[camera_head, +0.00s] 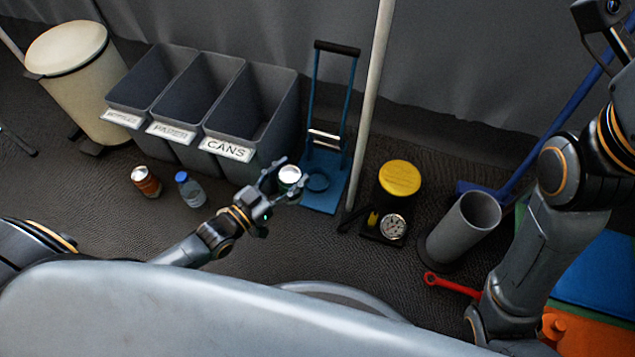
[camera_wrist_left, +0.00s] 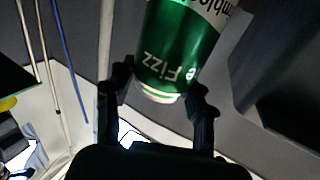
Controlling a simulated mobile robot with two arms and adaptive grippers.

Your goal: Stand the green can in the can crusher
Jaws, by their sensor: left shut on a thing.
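The green can (camera_wrist_left: 178,45) is between the two fingers of my left gripper (camera_wrist_left: 158,100) in the left wrist view. In the head view my left gripper (camera_head: 282,184) is shut on the can, whose pale round end (camera_head: 290,175) faces up. The can crusher (camera_head: 323,198) is a blue stand with a tall frame, a dark top handle, a silver crossbar and a round ring on its base. The gripper and can are in the air just left of that base in the picture. My right arm shows at the right; its fingertips do not show.
Three grey bins (camera_head: 225,120) stand left of the crusher. An orange can (camera_head: 146,182) and a blue-capped bottle (camera_head: 190,190) stand before them. A pale pole (camera_head: 370,95), a yellow-topped device (camera_head: 400,178) and a grey cylinder (camera_head: 462,228) are to the right.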

